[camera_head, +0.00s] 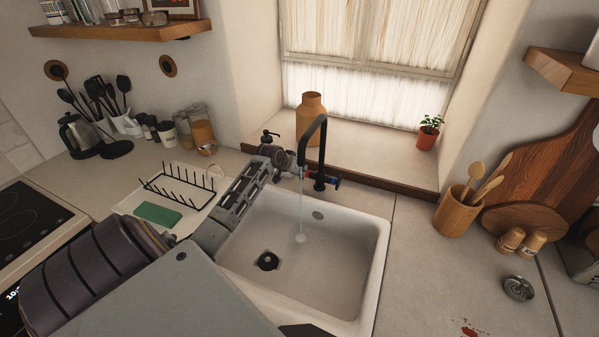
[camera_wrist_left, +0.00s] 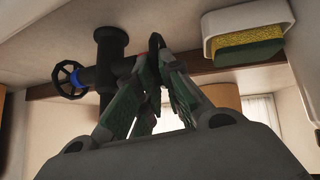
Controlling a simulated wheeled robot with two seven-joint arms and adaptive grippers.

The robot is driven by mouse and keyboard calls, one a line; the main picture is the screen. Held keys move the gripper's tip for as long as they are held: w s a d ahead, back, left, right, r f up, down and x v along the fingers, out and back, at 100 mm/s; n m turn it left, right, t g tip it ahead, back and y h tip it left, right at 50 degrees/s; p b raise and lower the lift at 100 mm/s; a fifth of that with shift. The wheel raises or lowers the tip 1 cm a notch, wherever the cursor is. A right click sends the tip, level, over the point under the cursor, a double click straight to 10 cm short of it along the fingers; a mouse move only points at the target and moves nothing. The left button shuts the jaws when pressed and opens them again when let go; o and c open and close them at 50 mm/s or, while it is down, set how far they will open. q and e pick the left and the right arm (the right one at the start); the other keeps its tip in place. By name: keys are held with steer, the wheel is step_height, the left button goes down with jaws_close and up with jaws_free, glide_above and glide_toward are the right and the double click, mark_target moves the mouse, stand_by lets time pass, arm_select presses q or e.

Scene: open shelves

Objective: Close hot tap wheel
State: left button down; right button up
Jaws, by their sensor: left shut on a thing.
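The black tap (camera_head: 319,150) stands behind the white sink, and a thin stream of water runs from its spout into the basin. A cold tap wheel with a blue collar (camera_wrist_left: 74,79) sits on one side of the tap body (camera_wrist_left: 110,48). My left gripper (camera_wrist_left: 158,62) is at the tap's other side, its fingers shut on a dark part that looks like the hot tap wheel (camera_wrist_left: 156,42), seen edge-on and mostly hidden by the fingers. In the head view the left gripper (camera_head: 285,162) reaches the tap's left side.
The sink (camera_head: 376,262) lies below the tap. A dish rack (camera_head: 180,187) and green sponge (camera_head: 158,214) are left of it. A tan vase (camera_head: 310,112) stands on the sill close behind the tap. The counter right of the sink has free room.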

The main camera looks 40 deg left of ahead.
arm_select(q)
steer(key=shift+w+r+g+h, duration=0.15)
steer(key=shift+w+g+h, duration=0.1)
steer(key=shift+g, duration=0.45)
steer(key=shift+w+r+g+h, duration=0.1)
steer(key=shift+w+g+h, duration=0.15)
steer(key=shift+g, duration=0.75)
steer(key=c, duration=1.6)
jaws_free()
steer(key=shift+w, duration=0.15)
steer(key=shift+a, duration=0.1)
steer(key=shift+r, duration=0.15)
steer(key=shift+v, duration=5.85)
